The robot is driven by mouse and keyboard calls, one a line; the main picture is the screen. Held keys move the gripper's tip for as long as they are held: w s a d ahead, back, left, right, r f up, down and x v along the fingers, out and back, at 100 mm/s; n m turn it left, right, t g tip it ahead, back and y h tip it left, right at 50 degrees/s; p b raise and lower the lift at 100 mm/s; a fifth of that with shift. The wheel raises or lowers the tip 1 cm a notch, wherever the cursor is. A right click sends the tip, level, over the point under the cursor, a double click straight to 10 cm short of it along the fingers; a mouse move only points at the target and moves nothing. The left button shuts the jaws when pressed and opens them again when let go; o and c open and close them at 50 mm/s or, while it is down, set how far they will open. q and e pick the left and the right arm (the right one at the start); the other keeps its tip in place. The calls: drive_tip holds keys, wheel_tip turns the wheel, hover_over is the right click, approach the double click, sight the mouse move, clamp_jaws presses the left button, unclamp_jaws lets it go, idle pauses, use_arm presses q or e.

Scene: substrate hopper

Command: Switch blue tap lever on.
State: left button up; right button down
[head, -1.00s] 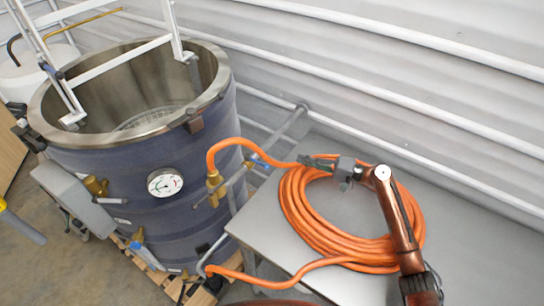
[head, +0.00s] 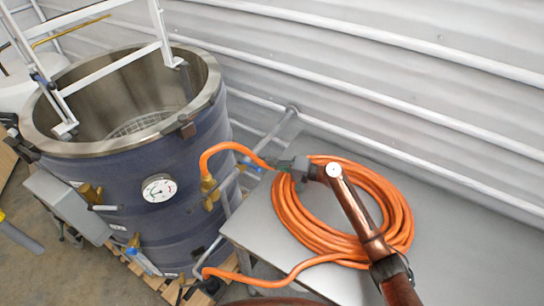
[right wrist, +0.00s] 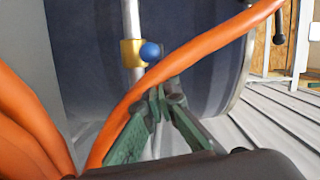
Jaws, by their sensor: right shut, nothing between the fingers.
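A blue round lever end (right wrist: 150,51) shows on a brass valve (right wrist: 133,53) on a pale vertical pipe in the right wrist view. In the head view, blue parts (head: 247,163) sit on the pipework at the tank's right side, near a brass fitting (head: 209,188). My right gripper (head: 270,162) is just right of these blue parts, over the orange hose. In the wrist view its green fingers (right wrist: 157,95) are shut and empty, pointing toward the valve from below the lever. The orange hose (right wrist: 180,65) crosses between the view's lower left and upper right. My left gripper is out of view.
The dark blue steel tank (head: 180,225) stands at left with a dial gauge (head: 159,188) and another blue-handled valve (head: 133,240) low on its front. A grey table (head: 270,225) carries the coiled orange hose (head: 405,215). A corrugated wall with white pipes runs behind.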

drive_tip(key=shift+s+a+f, duration=0.15)
drive_tip(key=shift+s+a, duration=0.1)
drive_tip(key=shift+a, duration=0.05)
drive_tip(key=shift+s, duration=0.1)
